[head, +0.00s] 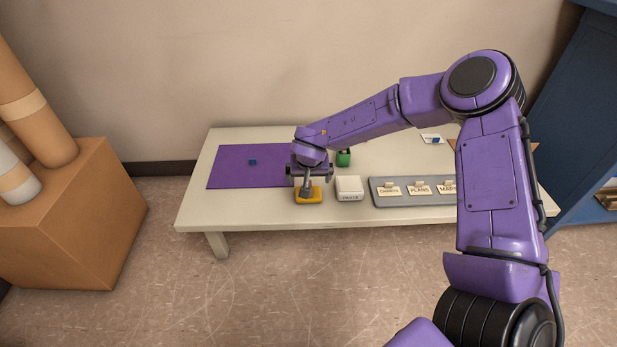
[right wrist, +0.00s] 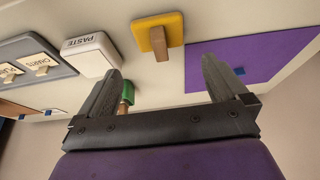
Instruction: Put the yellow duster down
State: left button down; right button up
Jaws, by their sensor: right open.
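The yellow duster (head: 316,196) lies flat on the pale table, close to the front edge, just right of the purple mat. In the right wrist view the duster (right wrist: 151,24) shows its yellow base and a wooden handle (right wrist: 161,47) standing up from it. My right gripper (head: 307,188) is above the duster and partly hides it in the head view. In the right wrist view my right gripper (right wrist: 162,68) is open and empty, its fingers spread to either side of the handle's end without touching it. My left gripper is out of view.
A white paste box (head: 349,188) stands right of the duster, then a grey tray (head: 380,201) with labelled cards. A green block (head: 343,159) stands behind. The purple mat (head: 232,172) bears a small blue piece (head: 253,162). A blue cabinet (head: 572,130) stands right.

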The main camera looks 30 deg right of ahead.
jog(key=s+a+f+h, duration=0.2)
jog(key=s+f+h, duration=0.2)
jog(key=s+f, duration=1.3)
jog(key=s+a+y, duration=0.1)
jog(key=s, duration=0.8)
jog(key=s+a+f+y, duration=0.1)
jog(key=s+a+y, duration=0.1)
jog(key=s, duration=0.7)
jog(key=shift+s+f+m+g, duration=0.2)
jog(key=shift+f+m+g, duration=0.1)
jog(key=shift+g, duration=0.1)
